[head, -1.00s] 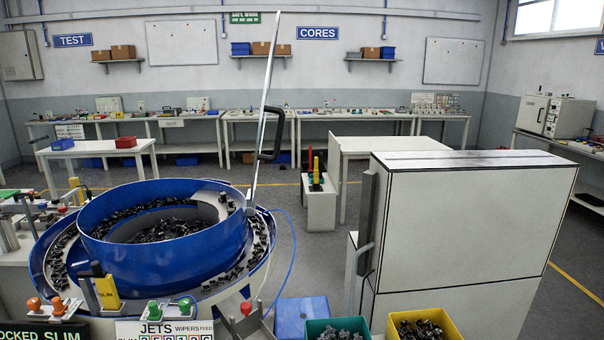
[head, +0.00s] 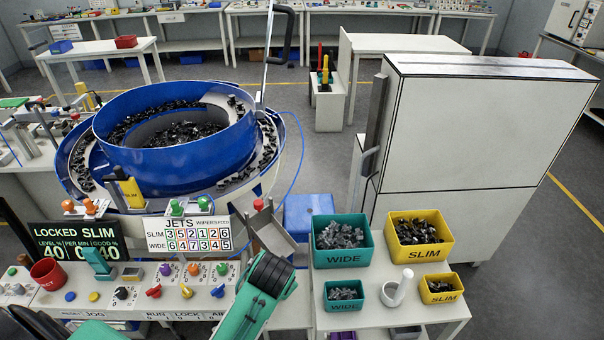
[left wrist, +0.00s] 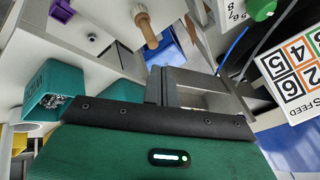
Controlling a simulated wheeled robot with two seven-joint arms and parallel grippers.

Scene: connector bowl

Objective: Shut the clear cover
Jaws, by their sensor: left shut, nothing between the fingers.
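The clear cover (head: 268,50) stands raised at the right rim of the blue bowl (head: 175,155). I see it nearly edge-on as a thin pale strip, and its top is cut off. Its black handle (head: 287,35) sticks out to the right. The bowl is open above and holds many black connectors. My left arm reaches up from the bottom middle of the head view, well below and in front of the cover; its fingertips are hidden there. In the left wrist view my left gripper (left wrist: 163,82) is shut and empty, apart from the cover. My right gripper is not in view.
A metal chute (head: 272,234) stands beyond my left arm. Green and yellow bins (head: 340,260) sit on the right bench. The control panel (head: 150,290) and the JETS sign (head: 187,232) lie left. A tall white cabinet (head: 480,130) stands right.

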